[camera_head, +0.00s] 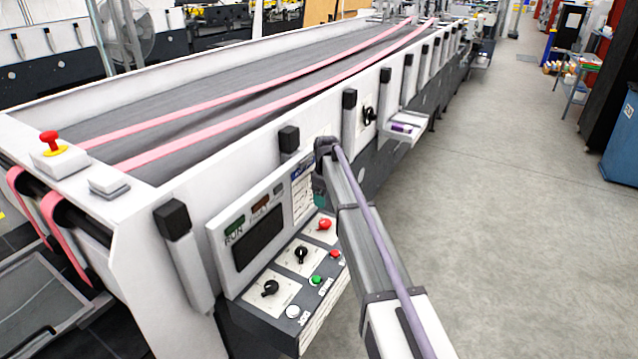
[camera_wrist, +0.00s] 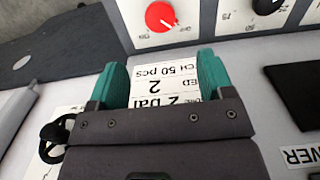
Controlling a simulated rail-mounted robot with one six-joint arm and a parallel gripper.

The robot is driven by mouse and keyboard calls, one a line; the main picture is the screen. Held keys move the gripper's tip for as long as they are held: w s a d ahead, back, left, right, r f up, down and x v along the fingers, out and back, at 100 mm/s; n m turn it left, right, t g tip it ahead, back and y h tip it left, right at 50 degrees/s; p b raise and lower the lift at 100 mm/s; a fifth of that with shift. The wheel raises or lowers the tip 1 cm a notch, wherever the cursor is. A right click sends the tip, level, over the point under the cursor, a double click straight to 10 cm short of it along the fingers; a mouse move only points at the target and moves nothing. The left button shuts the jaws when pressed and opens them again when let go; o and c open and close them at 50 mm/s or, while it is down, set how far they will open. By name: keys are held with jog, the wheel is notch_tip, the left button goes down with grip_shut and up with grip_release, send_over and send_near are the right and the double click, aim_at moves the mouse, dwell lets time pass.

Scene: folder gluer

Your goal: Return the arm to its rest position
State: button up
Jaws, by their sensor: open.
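My gripper (camera_wrist: 160,78) shows in the wrist view with its two teal fingers apart and nothing held between them. A white printed label (camera_wrist: 165,92) on the machine shows behind and between the fingers; I cannot tell the distance to it. In the head view my arm reaches from the bottom right up to the machine's side, beside the control panel. There my gripper (camera_head: 320,188) is mostly hidden by the arm, with only a bit of teal showing.
The folder gluer (camera_head: 130,225) fills the left and middle. Its control panel (camera_head: 300,262) has several knobs and buttons close to my arm. A red knob (camera_wrist: 161,16) lies just beyond the fingers. A small tray (camera_head: 405,128) juts out farther along. The floor at right is open.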

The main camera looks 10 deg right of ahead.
jog(key=s+f+m+b, duration=0.3)
jog(key=s, duration=1)
jog(key=s+f+m+b, duration=0.3)
jog(key=s, duration=1)
jog(key=s+f+m+b, duration=0.4)
jog(key=s, duration=0.9)
jog(key=shift+s+d, duration=0.15)
jog(key=shift+s, duration=0.2)
